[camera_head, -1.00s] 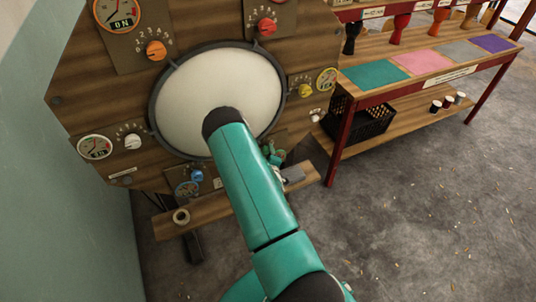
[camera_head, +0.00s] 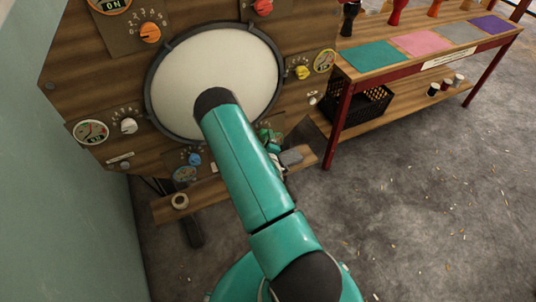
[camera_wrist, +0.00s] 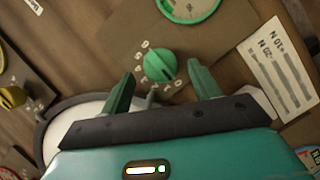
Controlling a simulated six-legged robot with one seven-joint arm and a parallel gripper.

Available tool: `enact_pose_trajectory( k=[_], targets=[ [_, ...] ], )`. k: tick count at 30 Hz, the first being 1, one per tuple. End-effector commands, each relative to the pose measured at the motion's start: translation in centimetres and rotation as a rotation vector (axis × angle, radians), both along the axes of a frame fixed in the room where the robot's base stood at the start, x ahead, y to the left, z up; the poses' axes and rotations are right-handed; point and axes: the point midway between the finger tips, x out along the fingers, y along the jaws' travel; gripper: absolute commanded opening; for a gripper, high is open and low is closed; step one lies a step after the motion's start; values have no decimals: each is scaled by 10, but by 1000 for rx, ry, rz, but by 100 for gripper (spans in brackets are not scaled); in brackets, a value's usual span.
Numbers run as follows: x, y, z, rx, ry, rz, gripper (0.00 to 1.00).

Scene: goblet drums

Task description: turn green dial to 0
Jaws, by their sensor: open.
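The green dial (camera_wrist: 160,65) is a round ridged knob on a brown panel plate, seen in the wrist view with small numbers along its left and lower side. The numbers and its exact setting are too small to read surely. My gripper (camera_wrist: 162,80) is open, its two green fingers pointing at the dial, one towards each side of it. I cannot tell whether they touch it. A green-rimmed gauge (camera_wrist: 188,5) is partly in view above the dial. In the head view my arm covers much of the area around the green dial.
The wooden board also carries an orange dial (camera_head: 150,33), a red dial (camera_head: 262,7), a yellow dial (camera_head: 302,73), a white dial (camera_head: 128,126) and a blue dial (camera_head: 195,159) around a large white drumhead (camera_head: 215,75). A red-legged table (camera_head: 345,110) stands to the right.

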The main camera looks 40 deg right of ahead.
Motion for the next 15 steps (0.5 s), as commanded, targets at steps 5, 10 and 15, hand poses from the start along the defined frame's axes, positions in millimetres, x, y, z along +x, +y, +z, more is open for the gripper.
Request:
enact_pose_trajectory(
  k=[5,10,15],
  targets=[
    [-33,24,7,1,3,1,62],
    [-61,45,14,1,3,-1,62],
    [-79,58,18,1,1,0,62]
  ],
)
